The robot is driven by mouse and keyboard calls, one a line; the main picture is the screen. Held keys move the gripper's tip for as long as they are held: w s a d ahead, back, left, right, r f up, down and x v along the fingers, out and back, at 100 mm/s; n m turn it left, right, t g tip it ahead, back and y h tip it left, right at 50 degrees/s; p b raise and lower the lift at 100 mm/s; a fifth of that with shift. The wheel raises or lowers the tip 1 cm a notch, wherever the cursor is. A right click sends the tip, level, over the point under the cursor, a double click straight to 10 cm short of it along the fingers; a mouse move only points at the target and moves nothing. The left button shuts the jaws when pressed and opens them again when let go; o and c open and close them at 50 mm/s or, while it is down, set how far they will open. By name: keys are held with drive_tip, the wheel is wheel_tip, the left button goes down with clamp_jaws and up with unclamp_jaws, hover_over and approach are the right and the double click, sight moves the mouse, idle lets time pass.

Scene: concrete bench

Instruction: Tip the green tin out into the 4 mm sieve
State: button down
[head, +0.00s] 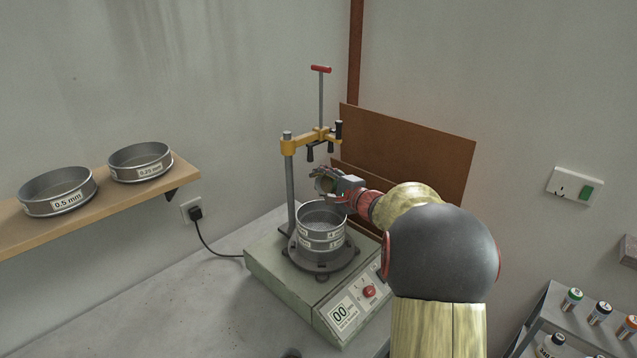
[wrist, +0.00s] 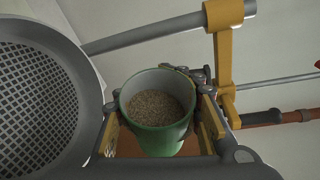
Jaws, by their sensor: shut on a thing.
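My gripper (head: 332,183) is over the back of the sieve stack on the shaker. In the wrist view my gripper (wrist: 160,115) is shut on the green tin (wrist: 158,142), one finger on each side. The tin holds brown grainy material, and its open mouth faces the wrist camera. In the head view the tin is mostly hidden by my gripper. The top sieve (head: 309,227) has a label beginning with 4, partly hidden by glare and small size. In the wrist view its coarse square mesh (wrist: 35,105) shows no grains, and the tin is beside its rim.
The shaker (head: 275,277) has a post with a yellow clamp arm (head: 303,141) above and behind the stack. Sieves marked 0.5 mm (head: 57,191) and 0.25 mm (head: 140,161) stand on a wall shelf. Several small jars stand on a rack (head: 538,325) at lower right.

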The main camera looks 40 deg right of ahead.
drive_tip(key=shift+a+f+n+t+b, duration=0.15)
drive_tip(key=shift+f+n+t+b, duration=0.4)
drive_tip(key=shift+b, duration=3)
drive_tip(key=shift+s+a+r+n+b, duration=0.1)
drive_tip(key=shift+a+r+n+b, duration=0.15)
drive_tip(key=shift+n+b, duration=0.6)
drive_tip(key=n, duration=0.1)
drive_tip(key=a+r+n+t, duration=0.1)
drive_tip(key=n, duration=0.1)
drive_tip(key=n+t, duration=0.1)
drive_tip(key=n, duration=0.1)
drive_tip(key=shift+s+a+r, duration=0.2)
drive_tip(key=shift+s+a, duration=0.05)
